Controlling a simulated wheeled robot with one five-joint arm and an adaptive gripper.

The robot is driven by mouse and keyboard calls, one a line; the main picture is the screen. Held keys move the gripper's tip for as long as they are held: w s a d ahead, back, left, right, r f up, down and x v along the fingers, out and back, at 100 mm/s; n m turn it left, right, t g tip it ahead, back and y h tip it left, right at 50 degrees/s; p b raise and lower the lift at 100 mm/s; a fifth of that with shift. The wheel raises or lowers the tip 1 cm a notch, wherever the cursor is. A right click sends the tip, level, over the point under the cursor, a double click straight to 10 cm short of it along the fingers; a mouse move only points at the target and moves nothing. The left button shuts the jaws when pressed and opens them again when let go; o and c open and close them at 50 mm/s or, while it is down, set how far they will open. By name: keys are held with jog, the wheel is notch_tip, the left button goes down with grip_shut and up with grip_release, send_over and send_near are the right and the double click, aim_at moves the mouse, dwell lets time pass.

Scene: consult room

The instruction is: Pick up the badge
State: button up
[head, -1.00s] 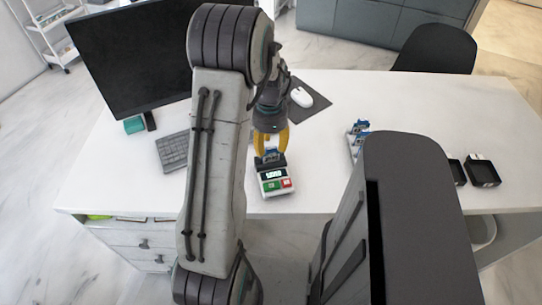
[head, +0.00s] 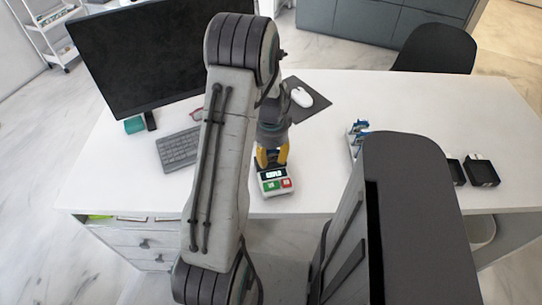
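My gripper (head: 272,158), with yellow fingertips, is pointed down at the back end of a small white terminal (head: 275,190) on the desk. The terminal has a lit display, a green button and a red button. The fingertips are apart, one on each side of a dark area at the terminal's back. I cannot clearly make out the badge; in the earlier view a small bluish item shows between the fingers there, now mostly hidden by the gripper. Whether the fingers touch anything cannot be told.
On the white desk (head: 420,100) are a monitor (head: 140,60), keyboard (head: 177,151), mouse (head: 301,97), a white rack with blue items (head: 357,138) and black boxes (head: 482,171). The desk's right rear is clear. A chair (head: 438,50) stands behind.

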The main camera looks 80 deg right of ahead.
grip_shut()
dwell(0.3)
jog(key=shift+r, duration=0.15)
